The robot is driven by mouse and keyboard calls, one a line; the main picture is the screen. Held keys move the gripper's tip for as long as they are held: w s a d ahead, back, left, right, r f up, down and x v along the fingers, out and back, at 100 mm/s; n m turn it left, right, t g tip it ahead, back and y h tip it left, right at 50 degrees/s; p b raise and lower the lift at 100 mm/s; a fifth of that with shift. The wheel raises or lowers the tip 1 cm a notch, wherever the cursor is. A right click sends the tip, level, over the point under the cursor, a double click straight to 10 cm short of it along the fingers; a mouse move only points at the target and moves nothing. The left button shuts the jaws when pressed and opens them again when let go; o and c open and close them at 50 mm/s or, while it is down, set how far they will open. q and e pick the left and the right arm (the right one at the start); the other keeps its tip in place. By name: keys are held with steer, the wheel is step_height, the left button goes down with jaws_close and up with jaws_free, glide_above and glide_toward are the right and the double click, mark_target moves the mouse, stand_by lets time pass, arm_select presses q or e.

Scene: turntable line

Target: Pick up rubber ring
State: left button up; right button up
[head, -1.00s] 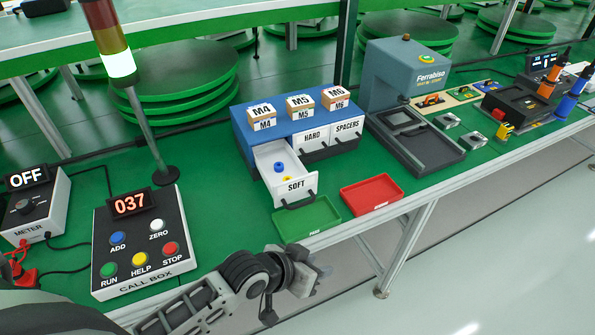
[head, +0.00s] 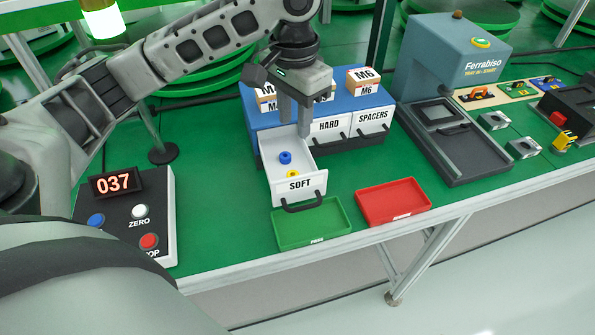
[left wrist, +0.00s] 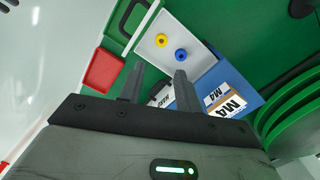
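Two small rings lie in the open SOFT drawer (head: 312,172): a blue ring (head: 285,157) and a yellow ring (head: 292,174) nearer the drawer front. They also show in the left wrist view, the blue ring (left wrist: 181,55) and the yellow ring (left wrist: 161,41), both beyond my fingertips. My left gripper (head: 294,130) points down above the back of the drawer, with its fingers apart and nothing between them. It partly hides the M4 and M5 boxes in the head view. My right gripper is out of view.
A green tray (head: 337,231) and a red tray (head: 370,213) sit in front of the drawer unit (head: 245,110). The HARD and SPACERS drawers are shut.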

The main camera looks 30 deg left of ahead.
arm_select(q)
glide_above(293, 174)
step_height(293, 174, down, 8)
steer(key=shift+d+r, duration=0.15)
steer(key=shift+r, duration=0.05)
steer(key=f, duration=0.5)
steer(key=shift+a+f+b, duration=0.2)
steer(key=shift+f+b, duration=0.1)
steer(key=shift+b, duration=0.1)
steer(key=c, duration=0.7)
